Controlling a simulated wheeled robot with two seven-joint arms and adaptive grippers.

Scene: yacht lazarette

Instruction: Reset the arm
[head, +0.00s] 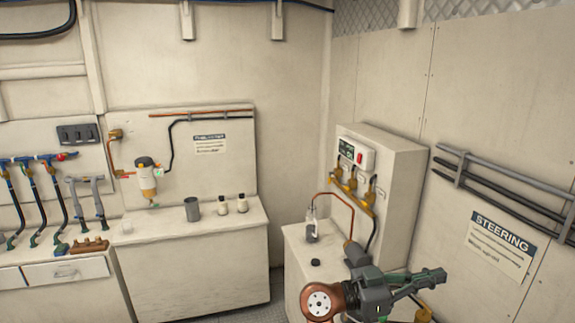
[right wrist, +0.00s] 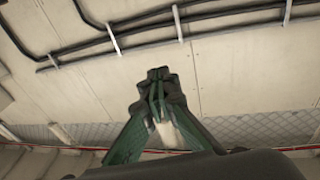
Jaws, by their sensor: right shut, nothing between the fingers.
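My right arm, with a copper-coloured joint, comes in at the lower right of the head view. My right gripper (head: 436,276) is dark grey and green, held in the air in front of the right-hand cabinet and pointing right. In the right wrist view its fingertips (right wrist: 158,78) meet, and the gripper is shut and empty. Beyond it are wall panels and pipes, nothing touching the fingers. My left gripper is not in view.
A white box with brass valves (head: 353,185) stands on a low cabinet with a small bottle (head: 311,228) and a black cap (head: 316,262). A grey cup (head: 192,209) and two small bottles stand on the left counter (head: 160,228). Pipes (head: 500,190) and a steering sign (head: 499,245) line the right wall.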

